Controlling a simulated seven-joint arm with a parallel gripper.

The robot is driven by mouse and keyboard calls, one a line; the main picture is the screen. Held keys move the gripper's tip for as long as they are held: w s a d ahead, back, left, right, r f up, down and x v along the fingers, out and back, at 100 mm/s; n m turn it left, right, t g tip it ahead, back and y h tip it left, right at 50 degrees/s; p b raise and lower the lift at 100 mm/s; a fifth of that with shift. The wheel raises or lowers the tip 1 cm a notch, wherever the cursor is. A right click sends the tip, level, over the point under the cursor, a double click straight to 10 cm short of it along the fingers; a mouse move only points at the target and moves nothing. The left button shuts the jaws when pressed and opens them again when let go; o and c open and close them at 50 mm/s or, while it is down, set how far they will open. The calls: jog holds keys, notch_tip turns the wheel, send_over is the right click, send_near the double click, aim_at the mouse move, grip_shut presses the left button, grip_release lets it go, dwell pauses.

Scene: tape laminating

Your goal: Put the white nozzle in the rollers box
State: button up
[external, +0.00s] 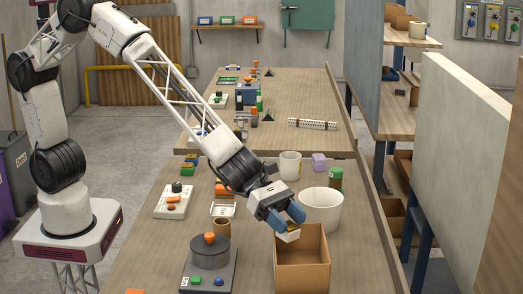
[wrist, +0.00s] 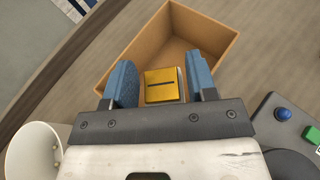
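In the wrist view, the nozzle (wrist: 164,86) shows a yellow face with a dark slit, between the two fingers of my gripper (wrist: 160,76). The box (wrist: 226,40) lies beyond and below the fingers. Its visible inside looks empty, but my gripper hides part of it.
A white round bin (external: 321,212) stands just behind the box. A dark round device with an orange knob (external: 210,252) stands left of the box, with a small brown cup (external: 222,228) behind it. A white mug (external: 290,165) and a green jar (external: 335,180) are farther back.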

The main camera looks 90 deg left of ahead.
jog(key=shift+o, duration=1.4)
jog(key=shift+r, duration=0.15)
jog(key=shift+r, duration=0.5)
jog(key=v, duration=1.2)
